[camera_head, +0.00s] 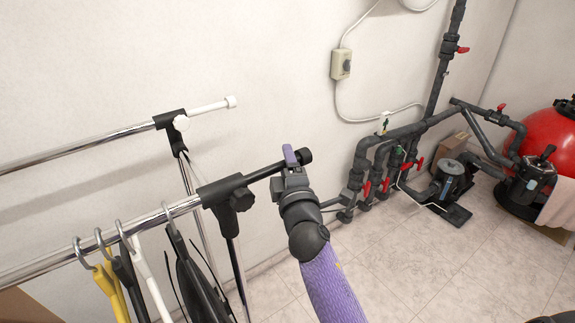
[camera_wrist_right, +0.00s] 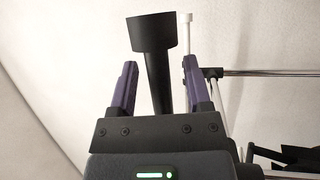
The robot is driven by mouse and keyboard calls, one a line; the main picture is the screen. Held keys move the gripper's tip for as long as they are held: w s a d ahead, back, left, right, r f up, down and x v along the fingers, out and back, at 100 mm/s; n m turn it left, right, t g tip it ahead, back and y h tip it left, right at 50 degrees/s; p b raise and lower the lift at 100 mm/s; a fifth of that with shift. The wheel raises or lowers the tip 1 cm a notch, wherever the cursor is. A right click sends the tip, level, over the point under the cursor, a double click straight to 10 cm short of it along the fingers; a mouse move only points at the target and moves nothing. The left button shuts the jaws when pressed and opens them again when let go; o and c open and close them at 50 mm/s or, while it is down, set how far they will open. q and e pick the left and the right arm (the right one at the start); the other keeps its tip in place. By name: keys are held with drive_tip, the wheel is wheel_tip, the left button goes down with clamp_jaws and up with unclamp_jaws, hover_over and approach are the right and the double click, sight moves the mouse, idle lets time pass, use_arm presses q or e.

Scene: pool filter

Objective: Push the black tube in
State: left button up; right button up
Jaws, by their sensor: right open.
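The black tube (camera_head: 265,171) sticks out of the black joint (camera_head: 228,193) at the end of the front rail of a clothes rack. It ends in a wider black cap (camera_head: 305,156). My right gripper (camera_head: 290,157), with purple fingers, is at the tube just short of the cap. In the right wrist view the fingers (camera_wrist_right: 160,72) are open, with the tube (camera_wrist_right: 156,82) running between them and gaps on both sides. The cap (camera_wrist_right: 152,32) shows beyond the fingertips. My left gripper is not in view.
The rack's rear rail ends in a white tube (camera_head: 208,107). Hangers (camera_head: 125,255) hang on the front rail. Dark pipes (camera_head: 405,135) with red valves, a pump (camera_head: 450,180) and a red tank (camera_head: 550,135) stand at the right. Tiled floor between is clear.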

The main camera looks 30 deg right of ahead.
drive_tip(key=shift+s+a+f, duration=0.1)
drive_tip(key=shift+s+a, duration=0.05)
drive_tip(key=shift+s, duration=0.2)
drive_tip(key=v, duration=0.9)
drive_tip(key=shift+b, duration=0.35)
drive_tip(key=shift+s, duration=0.1)
